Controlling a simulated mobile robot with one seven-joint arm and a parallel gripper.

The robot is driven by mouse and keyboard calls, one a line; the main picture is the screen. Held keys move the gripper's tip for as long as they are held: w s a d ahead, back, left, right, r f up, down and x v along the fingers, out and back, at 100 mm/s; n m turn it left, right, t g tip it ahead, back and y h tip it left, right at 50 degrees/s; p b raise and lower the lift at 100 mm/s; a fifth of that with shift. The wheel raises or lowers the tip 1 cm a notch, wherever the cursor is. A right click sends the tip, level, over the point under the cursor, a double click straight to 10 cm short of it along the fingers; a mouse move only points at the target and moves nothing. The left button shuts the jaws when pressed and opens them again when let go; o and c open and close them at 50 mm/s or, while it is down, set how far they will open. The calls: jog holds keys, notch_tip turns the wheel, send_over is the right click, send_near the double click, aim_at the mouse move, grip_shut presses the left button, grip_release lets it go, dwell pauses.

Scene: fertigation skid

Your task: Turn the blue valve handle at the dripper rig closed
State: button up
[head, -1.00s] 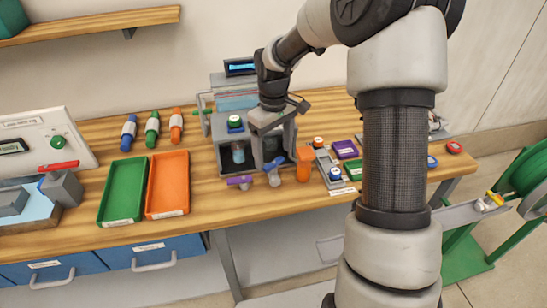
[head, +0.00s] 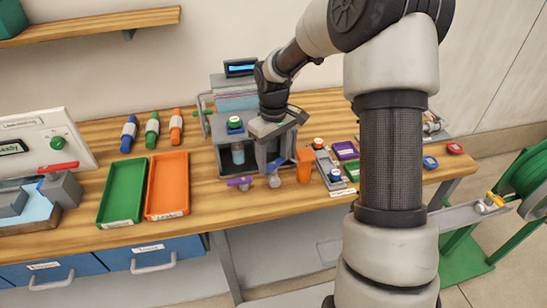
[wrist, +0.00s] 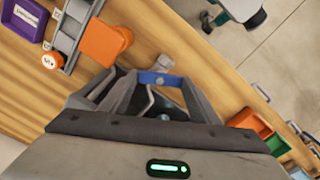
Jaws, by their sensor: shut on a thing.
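The blue valve handle (wrist: 165,79) lies between my fingertips in the wrist view, in front of a pale grey valve body (wrist: 163,63). In the head view the blue handle (head: 274,164) is small and partly covered by my gripper (head: 273,160). My gripper reaches down over the rig's front and is shut on the handle; it also shows in the wrist view (wrist: 150,84). The handle's exact angle is hard to tell.
Further right are a grey holder (head: 326,166) and a purple tray (head: 345,150). Green (head: 123,190) and orange (head: 167,184) trays lie left.

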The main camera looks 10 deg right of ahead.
aim_at(273, 163)
jog(key=shift+m+b, duration=0.4)
jog(key=shift+m, duration=2.4)
jog(key=shift+w, duration=0.1)
jog(key=o, duration=1)
jog(key=shift+o, duration=0.2)
jog(key=shift+r, duration=0.15)
notch_tip(273, 163, up, 17)
jog(key=p, duration=0.1)
jog(key=shift+r, duration=0.15)
